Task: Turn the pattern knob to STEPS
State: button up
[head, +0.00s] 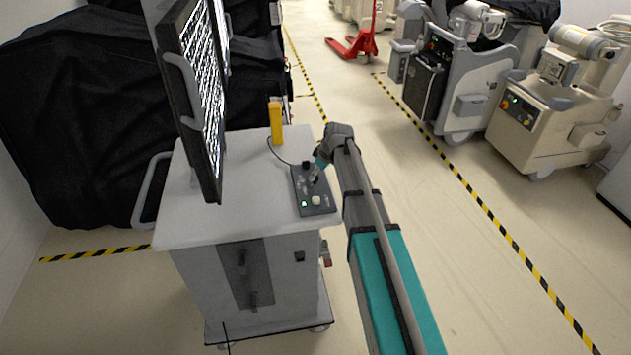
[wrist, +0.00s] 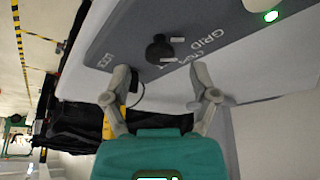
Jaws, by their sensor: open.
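The pattern knob is a small black knob (wrist: 158,48) on a grey control panel (wrist: 105,25) in the wrist view, with a short pale mark beside it. GRID reads clearly near it; other labels are small or partly hidden, and I cannot make out STEPS. My gripper (wrist: 161,82) is open, with one finger to each side of the knob's line and the knob just beyond the fingertips, apart from them. In the head view my gripper (head: 314,172) is over the far part of the control box (head: 327,209), where the black knob (head: 306,164) shows.
The box sits on a white cart top (head: 215,215) beside a large monitor (head: 200,95) and a yellow upright object (head: 276,123). A cable runs from the box. A green light (wrist: 271,16) glows on the panel.

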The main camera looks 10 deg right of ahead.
jog(key=shift+b+x, duration=0.65)
jog(key=shift+x, duration=0.3)
grip_shut()
